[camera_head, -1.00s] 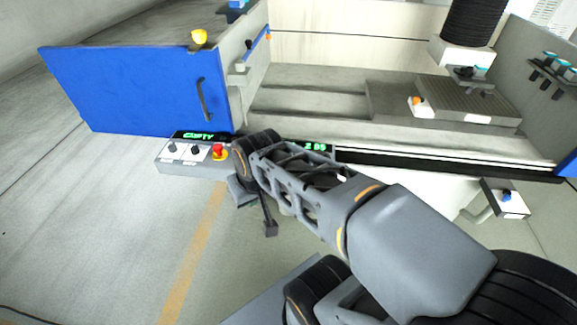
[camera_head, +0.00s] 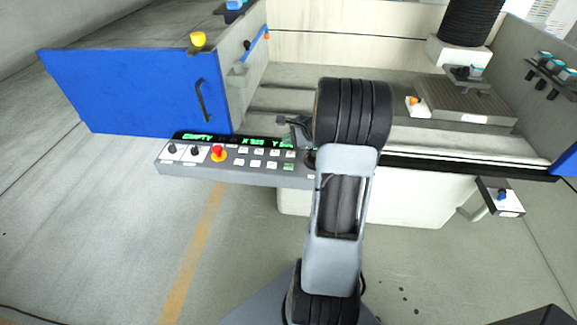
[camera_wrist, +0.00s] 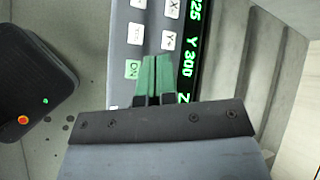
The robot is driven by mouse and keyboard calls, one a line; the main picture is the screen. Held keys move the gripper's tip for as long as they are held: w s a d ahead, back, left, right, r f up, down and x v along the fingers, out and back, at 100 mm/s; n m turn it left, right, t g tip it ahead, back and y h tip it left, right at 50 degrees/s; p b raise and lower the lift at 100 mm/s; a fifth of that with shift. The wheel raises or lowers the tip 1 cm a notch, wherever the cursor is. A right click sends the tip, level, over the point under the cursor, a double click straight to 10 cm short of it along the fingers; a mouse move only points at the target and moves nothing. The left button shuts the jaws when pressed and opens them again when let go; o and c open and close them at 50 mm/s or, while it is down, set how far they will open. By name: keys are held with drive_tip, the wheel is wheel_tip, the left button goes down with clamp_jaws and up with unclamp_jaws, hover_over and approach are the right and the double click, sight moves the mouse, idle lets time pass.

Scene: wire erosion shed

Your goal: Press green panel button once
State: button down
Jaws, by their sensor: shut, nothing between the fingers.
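The green panel button (camera_head: 289,167) is at the lower right of the keys on the grey control panel (camera_head: 230,172). It also shows in the wrist view as a green key (camera_wrist: 133,69) with dark lettering. My gripper (camera_wrist: 157,60) is shut and empty, its green fingers side by side. In the wrist view the fingertips overlap the panel just right of the green key, between it and the display. I cannot tell whether they touch the panel. In the head view my arm hides the panel's right end.
A red and yellow stop knob (camera_head: 218,153) and two dark knobs sit at the panel's left. A lit display (camera_head: 235,140) runs along its back. A blue door (camera_head: 140,95) with a handle stands behind left. Open floor (camera_head: 110,240) lies in front.

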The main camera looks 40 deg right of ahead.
sight(289, 167)
drive_tip(key=shift+f, duration=0.15)
wheel_tip(289, 167, down, 9)
drive_tip(key=b, duration=0.7)
drive_tip(key=shift+r, duration=0.2)
drive_tip(key=shift+f, duration=0.1)
idle(1.9)
drive_tip(key=shift+f+b, duration=0.3)
drive_tip(key=shift+b, duration=0.15)
drive_tip(key=shift+f+b, duration=0.35)
idle(0.6)
drive_tip(key=shift+r, duration=0.1)
drive_tip(key=shift+r+p, duration=0.6)
drive_tip(key=shift+r, duration=0.1)
idle(0.3)
